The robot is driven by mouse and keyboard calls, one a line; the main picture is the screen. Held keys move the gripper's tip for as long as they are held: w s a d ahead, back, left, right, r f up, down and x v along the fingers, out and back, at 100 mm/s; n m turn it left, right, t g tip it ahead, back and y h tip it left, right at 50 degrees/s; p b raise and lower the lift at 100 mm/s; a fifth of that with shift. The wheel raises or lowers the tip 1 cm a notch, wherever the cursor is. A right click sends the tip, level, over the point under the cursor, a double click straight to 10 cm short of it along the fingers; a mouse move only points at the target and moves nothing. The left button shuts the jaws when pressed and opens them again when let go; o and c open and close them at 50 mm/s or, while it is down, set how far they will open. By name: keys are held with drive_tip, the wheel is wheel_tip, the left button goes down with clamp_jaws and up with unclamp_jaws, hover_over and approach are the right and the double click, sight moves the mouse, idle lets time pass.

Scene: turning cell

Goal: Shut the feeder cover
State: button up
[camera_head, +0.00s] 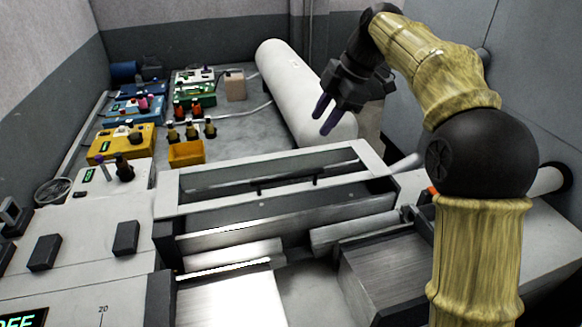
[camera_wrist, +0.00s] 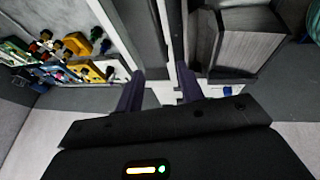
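The feeder cover appears to be the pale-framed panel with a window (camera_head: 168,204) in the middle of the head view. A dark bar handle lies across its window. Its near edge stands above a dark gap and the metal bed, so it looks raised, though its exact angle is hard to tell. My gripper (camera_head: 325,115) is in the air beyond and above the panel's far right part, apart from it. In the wrist view my gripper (camera_wrist: 160,88) shows two dark purple fingers spread apart with nothing held between them.
A white cylinder (camera_head: 285,75) lies behind the panel, close to my gripper. A bench at the back left holds a yellow box (camera_head: 120,143), a yellow bin (camera_head: 187,153), a green box (camera_head: 195,90) and several small items. A grey wall (camera_head: 545,90) bounds the right side.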

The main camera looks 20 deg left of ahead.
sight(287, 175)
drive_tip(key=shift+s, duration=0.15)
drive_tip(key=p+x, duration=0.3)
drive_tip(key=x, duration=1.4)
drive_tip(key=shift+a+f, duration=0.1)
drive_tip(key=shift+f, duration=0.05)
clamp_jaws()
